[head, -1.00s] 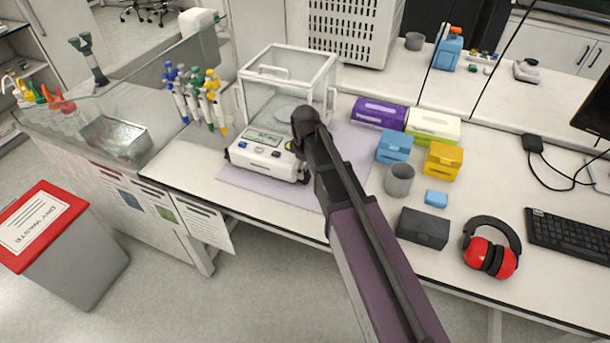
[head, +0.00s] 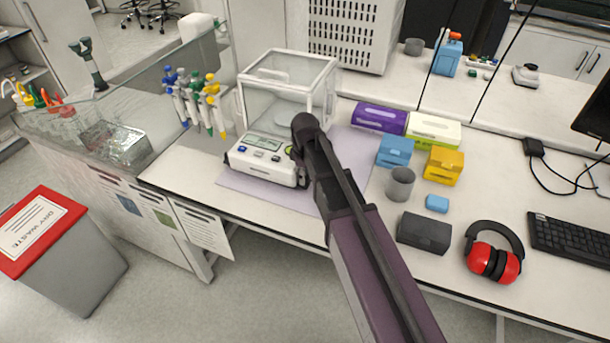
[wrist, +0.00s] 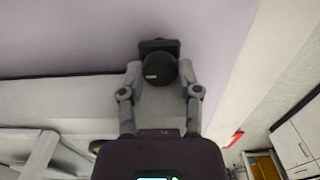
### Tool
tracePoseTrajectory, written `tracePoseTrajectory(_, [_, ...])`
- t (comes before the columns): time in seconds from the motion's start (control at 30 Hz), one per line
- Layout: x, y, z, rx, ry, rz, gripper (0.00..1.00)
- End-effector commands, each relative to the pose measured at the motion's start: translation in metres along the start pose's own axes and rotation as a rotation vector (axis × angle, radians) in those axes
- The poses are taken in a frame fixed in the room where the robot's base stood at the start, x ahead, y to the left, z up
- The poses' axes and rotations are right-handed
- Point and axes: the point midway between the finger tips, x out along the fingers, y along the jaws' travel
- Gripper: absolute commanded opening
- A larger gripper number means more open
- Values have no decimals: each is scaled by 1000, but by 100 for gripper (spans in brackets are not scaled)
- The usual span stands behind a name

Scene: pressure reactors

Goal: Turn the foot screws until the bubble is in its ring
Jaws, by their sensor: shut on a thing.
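The balance (head: 265,160) with its glass draft shield (head: 287,85) stands on a pale purple mat (head: 240,187) on the bench. Its front display (head: 270,142) faces the bench edge. My gripper (wrist: 158,68) is shut on a round black foot screw (wrist: 160,70), which sits between the two fingers in the wrist view. In the head view my arm covers the balance's front right corner, so the gripper's fingers and the screw are hidden there. I cannot make out the bubble or its ring in either view.
Several pipettes (head: 197,100) hang on a stand left of the balance. Right of my arm are a grey cup (head: 400,184), a dark grey box (head: 424,232), a blue box (head: 394,150), a yellow box (head: 443,163) and red ear defenders (head: 492,252). The bench's front edge runs close below.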

Motion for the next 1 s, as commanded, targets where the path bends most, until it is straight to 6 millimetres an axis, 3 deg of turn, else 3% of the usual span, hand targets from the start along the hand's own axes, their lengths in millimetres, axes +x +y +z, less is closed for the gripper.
tracePoseTrajectory(0.6, [0,0,0,247,0,-1,0])
tracePoseTrajectory(0.97, [0,0,1,264,0,-1,0])
tracePoseTrajectory(1.0, [0,0,1,264,0,-1,56])
